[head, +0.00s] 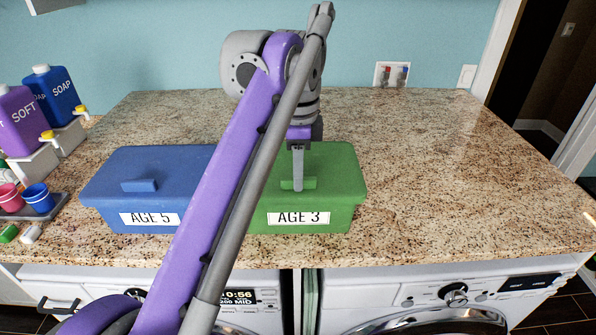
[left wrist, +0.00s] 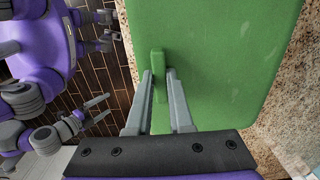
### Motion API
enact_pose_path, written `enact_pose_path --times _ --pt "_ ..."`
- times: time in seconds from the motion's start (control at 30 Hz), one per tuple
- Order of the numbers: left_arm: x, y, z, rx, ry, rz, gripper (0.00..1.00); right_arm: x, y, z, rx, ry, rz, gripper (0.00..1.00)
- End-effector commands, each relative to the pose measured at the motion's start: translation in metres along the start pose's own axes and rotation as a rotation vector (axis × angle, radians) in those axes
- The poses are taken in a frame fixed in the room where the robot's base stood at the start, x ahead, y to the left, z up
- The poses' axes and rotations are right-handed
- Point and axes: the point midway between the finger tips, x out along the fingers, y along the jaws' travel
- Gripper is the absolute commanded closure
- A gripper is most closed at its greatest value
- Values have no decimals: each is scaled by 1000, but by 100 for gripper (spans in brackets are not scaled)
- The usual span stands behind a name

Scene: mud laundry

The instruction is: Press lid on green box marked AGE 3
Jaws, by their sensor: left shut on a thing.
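The green box (head: 340,217) with the label AGE 3 stands on the granite counter. Its green lid (head: 343,172) lies on top, lined up with the box; I cannot tell how tightly it sits. My left gripper (head: 297,186) points down from above and is shut on the lid's raised handle (head: 311,183). In the left wrist view the handle (left wrist: 158,62) stands between the two fingertips, above the flat green lid (left wrist: 215,60). My right gripper (left wrist: 101,108) shows small at the left of the left wrist view, fingers apart and empty, away from the box.
A blue lidded box (head: 103,190) marked AGE 5 stands close on the left, partly behind my left arm. Soap bottles (head: 55,95) and a tray of cups (head: 38,207) are farther left. The counter (head: 450,165) is clear on the right. Washing machines (head: 430,305) stand below its front edge.

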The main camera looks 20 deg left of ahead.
Motion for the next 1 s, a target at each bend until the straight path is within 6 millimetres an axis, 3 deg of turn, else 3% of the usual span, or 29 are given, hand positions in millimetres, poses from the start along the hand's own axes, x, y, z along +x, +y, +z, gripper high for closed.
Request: enact_pose_path --times 0.37,0.4,0.57,0.77,0.93,1.0 --pt "1 0 0 0 0 0 100 0 0 0 0 0 0 0" --pt "1 0 0 0 0 0 75 0 0 0 0 0 0 0" --pt "1 0 0 0 0 0 47 0 0 0 0 0 0 0" --pt "1 0 0 0 0 0 46 0 0 0 0 0 0 0" --pt "1 0 0 0 0 0 19 0 0 0 0 0 0 0" --pt "1 0 0 0 0 0 16 0 0 0 0 0 0 0"
